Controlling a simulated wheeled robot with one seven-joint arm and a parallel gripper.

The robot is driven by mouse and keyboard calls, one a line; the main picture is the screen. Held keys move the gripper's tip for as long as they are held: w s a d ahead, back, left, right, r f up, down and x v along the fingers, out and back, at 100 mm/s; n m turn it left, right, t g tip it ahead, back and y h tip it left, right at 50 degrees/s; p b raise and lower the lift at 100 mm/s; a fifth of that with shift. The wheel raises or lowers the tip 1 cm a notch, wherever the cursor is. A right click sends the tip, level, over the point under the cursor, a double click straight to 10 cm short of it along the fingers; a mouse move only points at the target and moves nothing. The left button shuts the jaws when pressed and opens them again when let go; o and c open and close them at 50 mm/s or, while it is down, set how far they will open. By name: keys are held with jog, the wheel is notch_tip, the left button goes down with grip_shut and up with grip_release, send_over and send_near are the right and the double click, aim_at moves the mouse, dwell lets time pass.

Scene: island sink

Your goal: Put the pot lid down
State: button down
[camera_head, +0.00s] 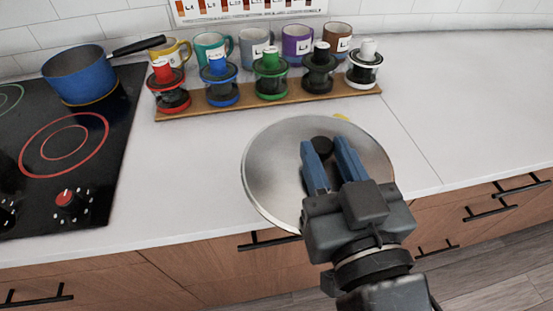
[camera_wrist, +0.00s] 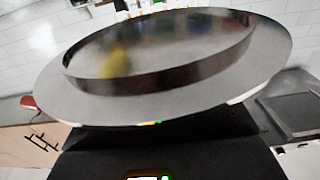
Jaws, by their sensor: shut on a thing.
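The pot lid (camera_head: 272,165) is a round, silvery disc with a black knob (camera_head: 320,146). My gripper (camera_head: 325,147) is shut on it at the knob, with blue fingers on either side. In the head view the lid overlaps the white counter near its front edge; whether it touches the counter cannot be told. In the wrist view the lid (camera_wrist: 60,105) fills the upper part, with a raised shiny ring inside its rim. The fingers are hidden there behind dark parts of my gripper.
A blue pot (camera_head: 80,75) stands on the black cooktop (camera_head: 110,130) at the left. A wooden board (camera_head: 205,110) holds several coloured-lid jars, with several mugs behind. The counter (camera_head: 470,95) is clear to the right.

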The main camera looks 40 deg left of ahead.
aim_at(280, 138)
jog(key=w+a+f, duration=0.1)
jog(key=a+f, duration=0.1)
jog(key=a, duration=0.1)
jog(key=w+a+f+p, duration=0.1)
jog(key=a+f, duration=0.1)
jog(key=a, duration=0.2)
jog(key=w+a+f, duration=0.2)
jog(key=a, duration=0.1)
jog(key=shift+w+a+f, duration=0.1)
jog(key=shift+a+f, duration=0.05)
jog(key=shift+f, duration=2.1)
jog(key=shift+f, duration=0.2)
jog(key=c, duration=0.8)
grip_release()
jog(key=shift+r+p, duration=0.15)
jog(key=shift+p, duration=0.15)
jog(key=b+v, duration=0.1)
jog(key=v, duration=1.1)
jog(key=shift+b, duration=0.3)
